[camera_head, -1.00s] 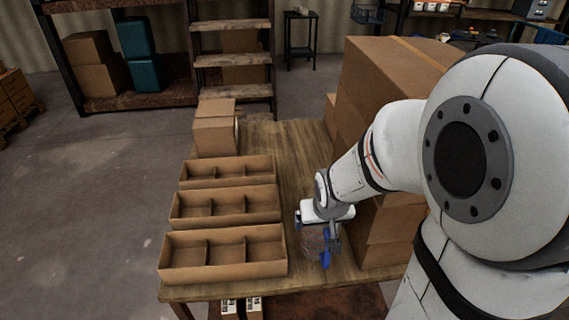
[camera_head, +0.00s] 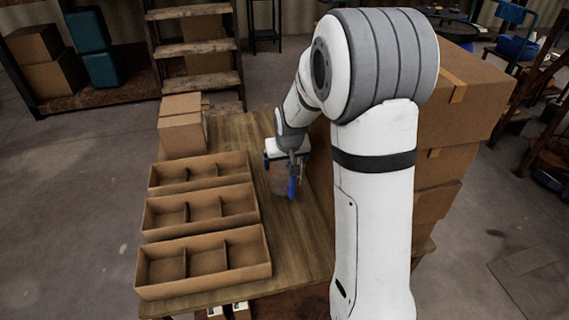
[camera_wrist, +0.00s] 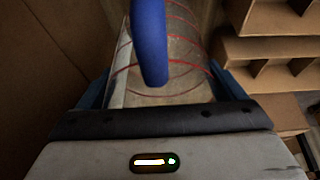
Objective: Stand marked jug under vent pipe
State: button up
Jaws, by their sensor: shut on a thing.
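A clear jug with red ring marks (camera_wrist: 185,52) fills the middle of the wrist view, and a blue bar (camera_wrist: 150,45), which looks like its handle, stands in front of it. My gripper (camera_head: 284,172) is shut on the jug, with blue fingers at both sides of it in the wrist view. In the head view the jug (camera_head: 275,184) shows small and partly hidden under my gripper, over the wooden table (camera_head: 285,235). I cannot tell whether it touches the table top. I cannot make out a vent pipe in these views.
Several divided cardboard trays (camera_head: 203,260) line the table's left side. A closed box (camera_head: 181,130) stands at its back left. Tall stacked cartons (camera_head: 450,100) stand close on the right, behind my arm. A strip of bare table lies between trays and cartons.

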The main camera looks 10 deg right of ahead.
jog(key=shift+w+x, duration=0.15)
jog(key=shift+x, duration=0.85)
jog(key=shift+w+x, duration=0.15)
jog(key=shift+x, duration=0.8)
jog(key=shift+f, duration=0.1)
jog(key=o, duration=0.9)
